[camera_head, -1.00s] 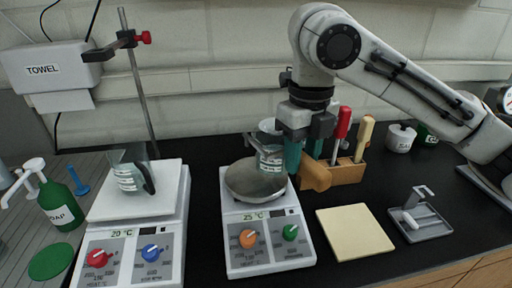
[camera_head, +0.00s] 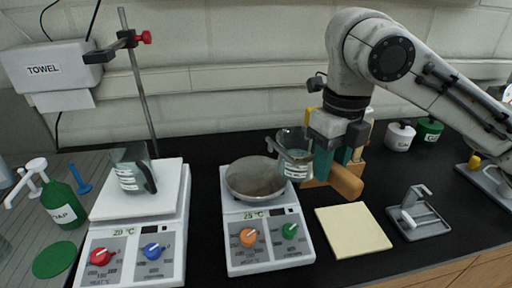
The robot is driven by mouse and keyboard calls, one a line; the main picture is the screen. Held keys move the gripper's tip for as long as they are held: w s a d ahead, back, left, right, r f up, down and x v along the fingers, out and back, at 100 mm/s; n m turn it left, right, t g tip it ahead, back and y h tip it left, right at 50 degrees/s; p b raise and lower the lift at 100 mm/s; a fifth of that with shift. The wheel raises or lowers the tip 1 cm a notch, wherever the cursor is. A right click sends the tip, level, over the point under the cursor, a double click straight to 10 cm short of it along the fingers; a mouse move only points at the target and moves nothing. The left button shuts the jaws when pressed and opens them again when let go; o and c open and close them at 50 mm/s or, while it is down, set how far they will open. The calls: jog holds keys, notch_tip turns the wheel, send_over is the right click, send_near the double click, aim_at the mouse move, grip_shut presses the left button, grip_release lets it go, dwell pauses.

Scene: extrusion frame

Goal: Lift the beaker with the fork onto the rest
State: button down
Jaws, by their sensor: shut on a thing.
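My gripper (camera_head: 332,160), with teal fingers, is shut on the fork near its thick wooden handle (camera_head: 347,182). The fork's grey metal end (camera_head: 284,153) is partly seen around the glass beaker (camera_head: 297,168). The beaker hangs in the fork, roughly upright, just right of and above the round grey pan (camera_head: 256,178) on the right-hand hot plate. A cream square pad (camera_head: 353,231) lies bare on the bench, in front of and below the gripper. I cannot tell whether this pad or the grey tray stand (camera_head: 419,217) is the rest.
Another beaker (camera_head: 133,172) stands on the left hot plate (camera_head: 142,202). A wooden tool block (camera_head: 318,178) is partly hidden behind the gripper. White and green pots (camera_head: 399,136) stand at the back right. The bench between pan and pad is clear.

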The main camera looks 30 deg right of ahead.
jog(key=s+d, duration=0.9)
jog(key=s, duration=0.2)
jog(key=shift+s+d+p, duration=0.3)
jog(key=shift+s+p, duration=0.05)
jog(key=shift+p, duration=0.1)
dwell(1.4)
dwell(0.6)
jog(key=shift+f, duration=0.15)
notch_tip(320, 180, down, 12)
jog(key=b, duration=0.9)
jog(key=shift+b, duration=0.4)
dwell(1.9)
jog(key=shift+f, duration=0.15)
dwell(0.4)
